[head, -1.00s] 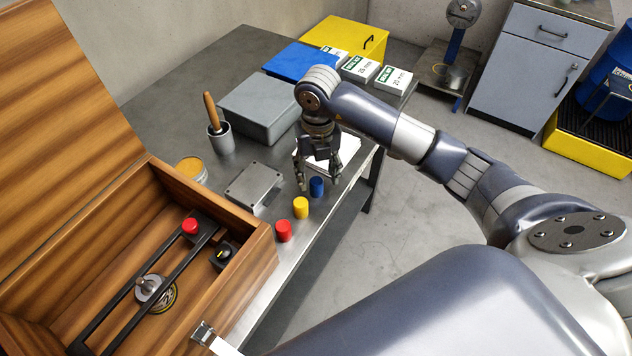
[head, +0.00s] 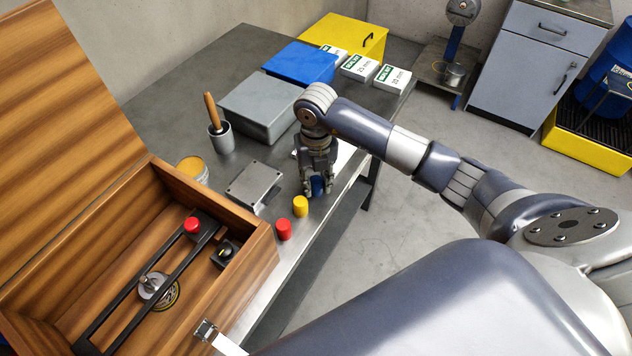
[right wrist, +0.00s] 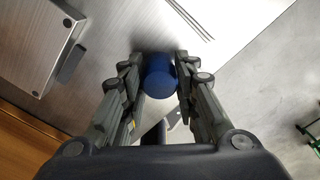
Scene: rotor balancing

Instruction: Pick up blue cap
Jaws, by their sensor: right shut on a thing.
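The blue cap (head: 318,186) is near the right edge of the steel table, partly hidden by my right gripper (head: 317,189) in the head view. In the right wrist view the blue cap (right wrist: 160,75) sits between the two fingertips of my right gripper (right wrist: 160,78), which are shut on it from both sides. I cannot tell whether the cap is clear of the table. My left gripper is not in view.
A yellow cap (head: 300,206) and a red cap (head: 284,229) stand close by along the table edge. A metal box (head: 254,186) lies to the left. An open wooden case (head: 262,258) holds a rotor stand with another red cap (head: 191,225).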

